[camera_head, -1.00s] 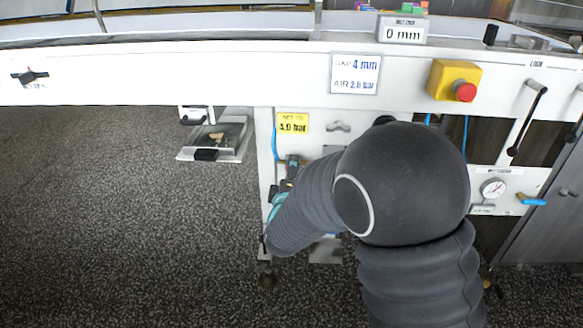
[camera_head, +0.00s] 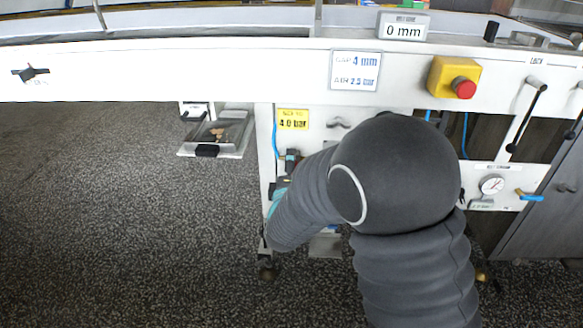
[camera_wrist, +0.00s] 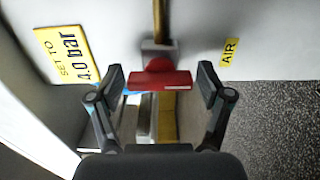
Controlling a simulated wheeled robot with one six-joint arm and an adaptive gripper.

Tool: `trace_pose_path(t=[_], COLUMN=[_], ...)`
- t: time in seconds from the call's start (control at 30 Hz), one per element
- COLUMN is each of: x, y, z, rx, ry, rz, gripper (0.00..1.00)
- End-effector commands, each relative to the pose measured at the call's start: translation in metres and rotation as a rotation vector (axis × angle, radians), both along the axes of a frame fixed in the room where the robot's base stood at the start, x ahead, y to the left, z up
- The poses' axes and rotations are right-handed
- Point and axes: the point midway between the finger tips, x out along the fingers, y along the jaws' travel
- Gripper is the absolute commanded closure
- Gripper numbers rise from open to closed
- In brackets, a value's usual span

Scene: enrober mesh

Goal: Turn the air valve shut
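The air valve shows in the wrist view as a red handle (camera_wrist: 160,80) on a brass-coloured pipe, beside a yellow "AIR" label (camera_wrist: 229,52). The handle lies crosswise to the pipe. My gripper (camera_wrist: 161,86) is open, with one finger on each side of the red handle. A gap shows between the handle and the right finger; the left finger is close to the handle's left end, and I cannot tell if it touches. In the head view my arm covers most of this area.
A yellow "set to 4.0 bar" label (camera_wrist: 68,55) is on the white panel. The head view shows a red stop button (camera_head: 463,88), a pressure gauge (camera_head: 491,185), a blue-handled valve (camera_head: 529,196) and a black lever (camera_head: 526,117). Open floor (camera_head: 120,220) lies left.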

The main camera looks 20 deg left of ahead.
Motion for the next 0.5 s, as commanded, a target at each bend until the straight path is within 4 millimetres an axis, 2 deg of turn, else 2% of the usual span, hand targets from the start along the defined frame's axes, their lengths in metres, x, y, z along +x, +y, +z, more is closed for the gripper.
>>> trace_pose_path(t=[0.33, 0.5], x=[-0.001, -0.016], y=[-0.001, -0.004], z=[0.000, 0.000], rx=[0.001, 0.001], ry=[0.001, 0.002], rz=[-0.001, 0.000], gripper=[0.12, 0.12])
